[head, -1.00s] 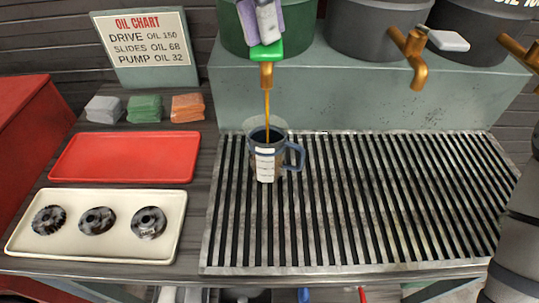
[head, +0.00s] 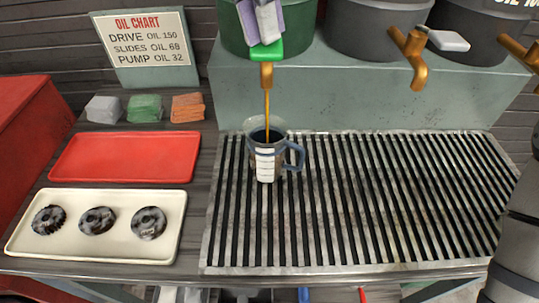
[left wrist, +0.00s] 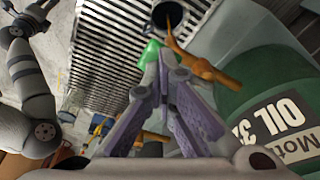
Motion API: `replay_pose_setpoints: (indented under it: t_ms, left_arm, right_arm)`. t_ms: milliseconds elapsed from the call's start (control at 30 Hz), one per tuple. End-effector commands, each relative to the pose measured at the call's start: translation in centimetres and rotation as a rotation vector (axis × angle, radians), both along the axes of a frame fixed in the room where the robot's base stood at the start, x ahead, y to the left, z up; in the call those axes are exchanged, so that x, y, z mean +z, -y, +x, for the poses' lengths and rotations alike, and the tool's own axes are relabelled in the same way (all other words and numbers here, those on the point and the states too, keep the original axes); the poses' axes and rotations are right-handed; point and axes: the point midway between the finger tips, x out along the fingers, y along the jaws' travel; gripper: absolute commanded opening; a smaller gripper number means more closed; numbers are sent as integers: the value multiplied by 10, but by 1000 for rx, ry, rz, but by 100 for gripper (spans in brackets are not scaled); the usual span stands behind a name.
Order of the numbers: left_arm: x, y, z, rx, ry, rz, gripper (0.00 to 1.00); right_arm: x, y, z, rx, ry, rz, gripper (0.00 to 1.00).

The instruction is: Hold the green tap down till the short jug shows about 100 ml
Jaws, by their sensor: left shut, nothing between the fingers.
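The green tap lever (head: 266,50) sits on a brass spout (head: 267,76) at the front of the green drum (head: 232,35). My left gripper (head: 264,38) is shut and empty, its fingertips pressed against the lever; it also shows in the left wrist view (left wrist: 165,62), beside the green lever (left wrist: 151,55). A thin stream of amber oil (head: 267,105) runs from the spout into the short jug (head: 265,165). The jug stands upright on the grate under the spout, its blue handle to the right. The oil level against its white scale is too small to read.
The slatted metal grate (head: 400,200) is clear right of the jug. Grey drums with brass taps (head: 410,45) stand at the back right. Left are a red tray (head: 125,157), a cream tray (head: 95,250) with three gears, folded cloths and an oil chart (head: 140,45).

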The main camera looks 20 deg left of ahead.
Motion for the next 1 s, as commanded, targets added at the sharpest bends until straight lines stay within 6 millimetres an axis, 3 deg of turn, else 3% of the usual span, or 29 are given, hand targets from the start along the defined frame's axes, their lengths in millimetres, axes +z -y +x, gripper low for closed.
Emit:
replay_pose_setpoints:
  t_ms: [500,800,1000]
  left_arm:
    - [1,0,0,1,0,1,0]
    - [56,0,1,3,3,0,0]
    - [70,0,0,0,-1,1,0]
  right_arm:
    - [0,0,0,0,1,0,40]
    - [3,0,4,0,15,0,40]
    - [3,0,4,0,14,0,40]
